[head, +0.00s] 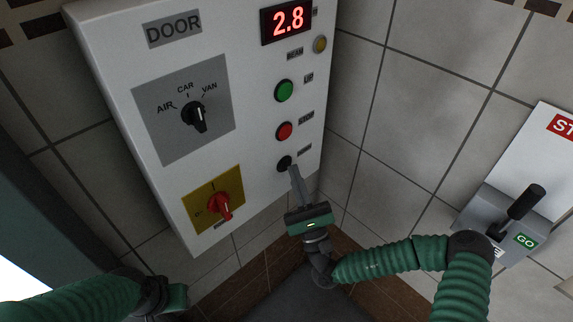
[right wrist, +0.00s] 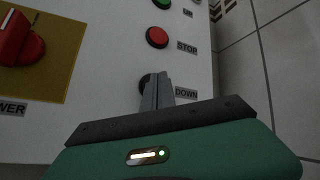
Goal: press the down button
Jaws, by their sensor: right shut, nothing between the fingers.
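The black down button (head: 284,163) is the lowest in the column on the white control box (head: 256,120), beside a DOWN label. My right gripper (head: 294,170) is shut and empty, with its fingertips at the button's lower right edge in the head view. In the right wrist view the fingers (right wrist: 157,80) cover much of the down button (right wrist: 145,82), whose left part shows. I cannot tell whether the tips touch it. The left arm comes in at the lower left of the head view; its gripper jaws cannot be made out.
Above are the red stop button (head: 284,131), the green up button (head: 284,90) and a red display (head: 287,20) reading 2.8. A selector knob (head: 194,114) and a red power switch (head: 222,206) are to the left. A lever unit (head: 510,220) is on the right wall.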

